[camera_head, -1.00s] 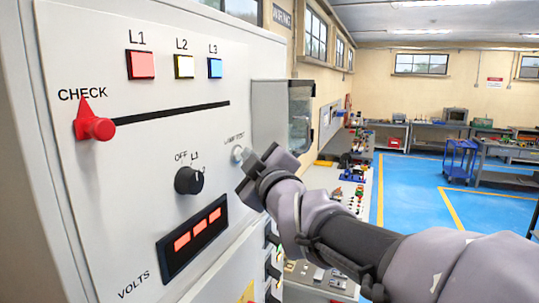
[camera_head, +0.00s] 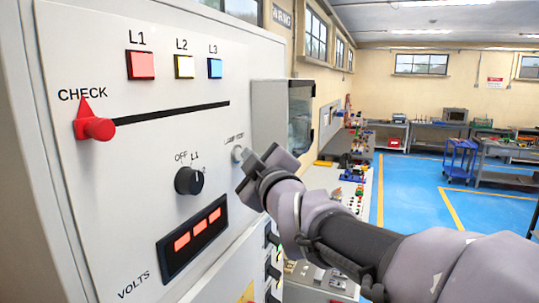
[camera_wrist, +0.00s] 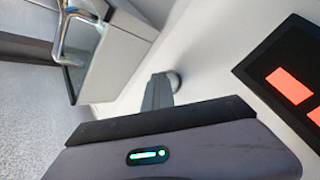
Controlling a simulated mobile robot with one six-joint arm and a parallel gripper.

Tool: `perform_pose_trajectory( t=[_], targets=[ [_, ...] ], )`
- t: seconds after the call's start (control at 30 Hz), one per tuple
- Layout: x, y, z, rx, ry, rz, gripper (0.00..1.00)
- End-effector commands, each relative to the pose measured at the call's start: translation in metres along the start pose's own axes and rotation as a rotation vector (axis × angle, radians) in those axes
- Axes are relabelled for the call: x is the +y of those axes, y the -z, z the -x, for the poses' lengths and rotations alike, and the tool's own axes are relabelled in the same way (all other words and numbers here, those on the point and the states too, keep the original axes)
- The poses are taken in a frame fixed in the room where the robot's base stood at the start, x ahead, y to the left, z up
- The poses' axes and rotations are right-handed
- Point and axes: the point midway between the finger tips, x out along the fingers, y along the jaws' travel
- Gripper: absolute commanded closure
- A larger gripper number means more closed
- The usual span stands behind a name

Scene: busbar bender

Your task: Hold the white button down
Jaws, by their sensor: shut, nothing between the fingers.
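The white button (camera_head: 237,153) sits under the LAMP TEST label on the panel's right side. My gripper (camera_head: 247,162) is shut and empty, with its fingertips right at the button from the right. In the wrist view my shut fingers (camera_wrist: 158,92) point at the panel, and a pale round part of the button (camera_wrist: 175,79) shows just behind their tips. I cannot tell for sure whether the tips touch it or how far it is pressed.
The panel (camera_head: 130,200) also carries a black selector knob (camera_head: 189,181), a red CHECK handle (camera_head: 95,126) on a slot, a red-lit volts display (camera_head: 193,238) and lamps L1 (camera_head: 141,65), L2 (camera_head: 184,67) and L3 (camera_head: 215,68). A grey box (camera_head: 270,113) juts out beyond the button.

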Motion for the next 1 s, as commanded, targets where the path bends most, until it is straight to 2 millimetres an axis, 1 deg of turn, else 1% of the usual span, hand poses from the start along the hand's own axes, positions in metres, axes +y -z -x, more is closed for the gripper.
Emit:
perform_pose_trajectory(
  t=[0.37, 0.7, 1.0],
  targets=[
    [0.000, 0.000, 0.001, 0.000, 0.000, 0.001, 1.00],
    [0.008, -0.009, 0.012, 0.000, 0.000, 0.000, 1.00],
    [0.010, -0.010, 0.014, 0.000, 0.000, 0.000, 1.00]
  ],
)
